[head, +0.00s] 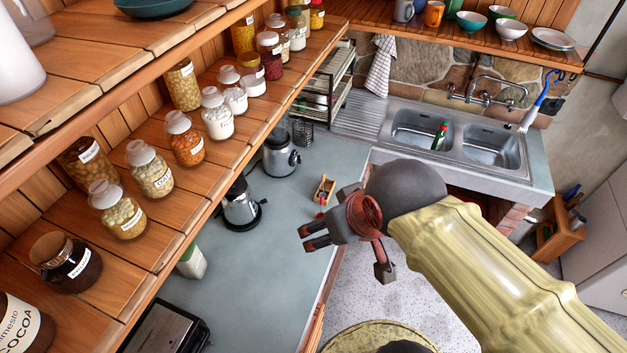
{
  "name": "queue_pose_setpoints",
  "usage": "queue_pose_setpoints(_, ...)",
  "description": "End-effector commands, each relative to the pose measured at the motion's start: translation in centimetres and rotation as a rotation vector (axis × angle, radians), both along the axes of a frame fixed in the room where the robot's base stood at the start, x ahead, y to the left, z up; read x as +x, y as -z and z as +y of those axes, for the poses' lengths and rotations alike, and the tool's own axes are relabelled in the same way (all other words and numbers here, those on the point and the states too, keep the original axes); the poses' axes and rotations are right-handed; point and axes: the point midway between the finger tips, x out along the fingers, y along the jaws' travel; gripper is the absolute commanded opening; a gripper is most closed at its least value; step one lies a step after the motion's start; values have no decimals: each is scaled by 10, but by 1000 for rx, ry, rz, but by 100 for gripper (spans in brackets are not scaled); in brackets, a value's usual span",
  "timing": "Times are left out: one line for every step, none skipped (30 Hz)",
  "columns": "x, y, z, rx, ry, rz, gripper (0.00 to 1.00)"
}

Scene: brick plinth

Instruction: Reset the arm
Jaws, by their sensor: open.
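My gripper (346,255) is at the end of my yellow arm, right of the middle of the head view. Its dark fingers are spread wide, one towards the left and one pointing down. It is open and nothing shows between the fingers. It appears in front of the edge of the grey counter (285,240) and the speckled floor (372,290). I cannot tell its height above the counter.
Wooden shelves (190,215) with several jars line the left. A kettle (240,205), a second metal appliance (280,153) and a small wooden holder (324,189) stand on the counter. A double sink (460,143) is at the back. Open floor shows below my gripper.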

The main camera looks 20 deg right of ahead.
Motion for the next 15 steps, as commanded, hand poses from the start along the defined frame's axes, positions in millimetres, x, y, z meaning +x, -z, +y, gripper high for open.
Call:
queue_pose_setpoints(0,5,0,0,0,0,73)
queue_pose_setpoints(0,7,0,0,0,0,73)
queue_pose_setpoints(0,12,0,0,0,0,73)
queue_pose_setpoints(0,16,0,-1,0,0,73)
queue_pose_setpoints(0,21,0,-1,0,0,73)
queue_pose_setpoints(0,29,0,-1,0,0,73)
queue_pose_setpoints(0,35,0,-1,0,0,73)
queue_pose_setpoints(0,42,0,0,1,0,73)
queue_pose_setpoints(0,52,0,0,1,0,73)
queue_pose_setpoints(0,59,0,0,1,0,73)
queue_pose_setpoints(0,67,0,0,1,0,73)
queue_pose_setpoints(0,78,0,0,1,0,73)
queue_pose_setpoints(0,86,0,0,1,0,73)
queue_pose_setpoints(0,94,0,0,1,0,73)
queue_pose_setpoints(0,104,0,0,1,0,73)
